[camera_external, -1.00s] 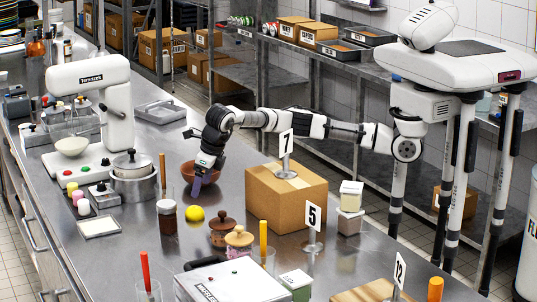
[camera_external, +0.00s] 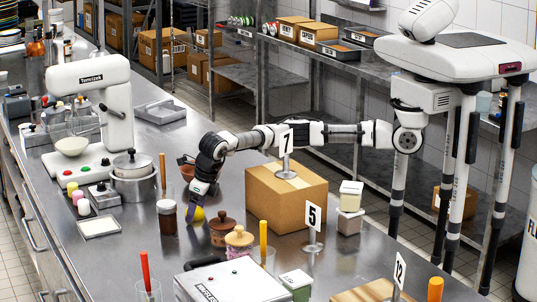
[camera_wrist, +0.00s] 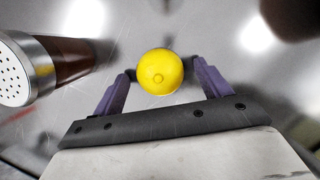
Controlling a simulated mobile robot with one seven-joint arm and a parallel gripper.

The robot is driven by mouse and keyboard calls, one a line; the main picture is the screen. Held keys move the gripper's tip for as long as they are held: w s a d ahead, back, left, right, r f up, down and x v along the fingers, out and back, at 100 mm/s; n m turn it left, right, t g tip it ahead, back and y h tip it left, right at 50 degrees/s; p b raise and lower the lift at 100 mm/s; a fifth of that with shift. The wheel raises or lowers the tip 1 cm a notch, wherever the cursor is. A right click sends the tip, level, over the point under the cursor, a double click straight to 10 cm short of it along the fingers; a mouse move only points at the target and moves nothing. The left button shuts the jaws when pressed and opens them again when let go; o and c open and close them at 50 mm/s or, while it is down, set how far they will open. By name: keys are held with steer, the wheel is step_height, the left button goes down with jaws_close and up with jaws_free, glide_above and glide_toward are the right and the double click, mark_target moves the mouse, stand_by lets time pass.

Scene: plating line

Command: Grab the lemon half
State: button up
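The lemon half (camera_external: 198,214) is a small yellow rounded piece on the steel counter, partly hidden behind my gripper in the external view. In the wrist view the lemon half (camera_wrist: 160,69) shows whole, just beyond and between my purple fingertips. My gripper (camera_external: 194,210) points down at the lemon. In the wrist view my gripper (camera_wrist: 161,75) is open, with a finger to each side and a gap between each finger and the lemon.
A brown shaker jar with a perforated metal lid (camera_wrist: 22,72) stands close left of my fingers; the same jar (camera_external: 167,216) shows in the external view. A wooden-lidded jar (camera_external: 222,229) is near on the right. A cardboard box (camera_external: 286,200) stands farther right.

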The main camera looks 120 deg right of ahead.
steer(key=c, duration=0.9)
steer(key=shift+c, duration=0.2)
